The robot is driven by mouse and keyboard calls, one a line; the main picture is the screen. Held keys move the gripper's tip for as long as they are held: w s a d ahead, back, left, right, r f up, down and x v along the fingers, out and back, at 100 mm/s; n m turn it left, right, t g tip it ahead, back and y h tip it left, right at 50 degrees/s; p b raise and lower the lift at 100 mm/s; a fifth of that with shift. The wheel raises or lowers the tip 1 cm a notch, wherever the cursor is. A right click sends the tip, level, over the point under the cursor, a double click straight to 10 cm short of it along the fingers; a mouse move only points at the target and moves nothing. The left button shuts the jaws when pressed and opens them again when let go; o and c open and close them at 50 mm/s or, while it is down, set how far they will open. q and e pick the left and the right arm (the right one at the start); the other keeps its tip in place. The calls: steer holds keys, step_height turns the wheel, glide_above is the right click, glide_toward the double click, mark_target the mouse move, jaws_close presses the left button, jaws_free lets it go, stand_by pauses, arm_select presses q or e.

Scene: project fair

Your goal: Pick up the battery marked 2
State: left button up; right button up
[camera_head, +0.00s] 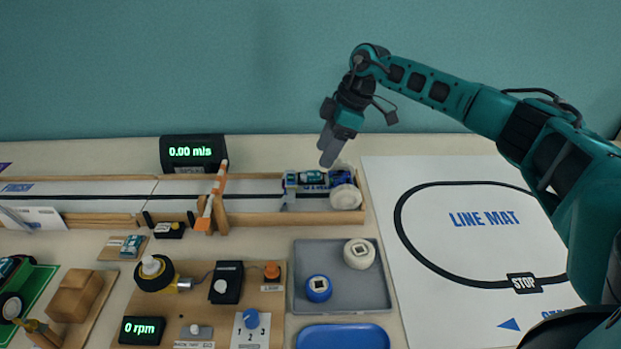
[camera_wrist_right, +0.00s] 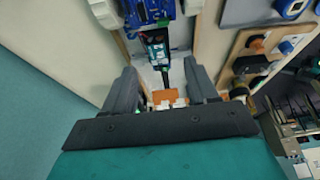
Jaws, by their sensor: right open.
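My right gripper (camera_head: 328,156) is above the far edge of the track, pointing down over a small cart (camera_head: 320,187). In the right wrist view its two fingers (camera_wrist_right: 161,80) are apart with nothing held between them. A teal and dark battery-like cell (camera_head: 312,177) sits in the cart beside a blue board (camera_head: 340,178). The cell also shows just beyond the fingers (camera_wrist_right: 155,48). Another teal and white cell (camera_head: 131,244) lies on a small wooden holder (camera_head: 112,254) at the left. I cannot read a 2 on either cell. My left gripper is not in view.
An orange-striped barrier (camera_head: 215,195) stands across the wooden-sided track. A speed display (camera_head: 193,152) stands behind it. A grey tray (camera_head: 372,292) with two round wheels and a wooden control board (camera_head: 270,322) lie in front. The line mat (camera_head: 440,270) lies flat at right.

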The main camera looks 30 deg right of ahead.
mark_target(312, 173)
steer(key=x, duration=0.4)
steer(key=b+x, duration=0.1)
steer(key=x, duration=0.1)
steer(key=shift+w, duration=0.3)
steer(key=shift+r, duration=0.1)
jaws_close()
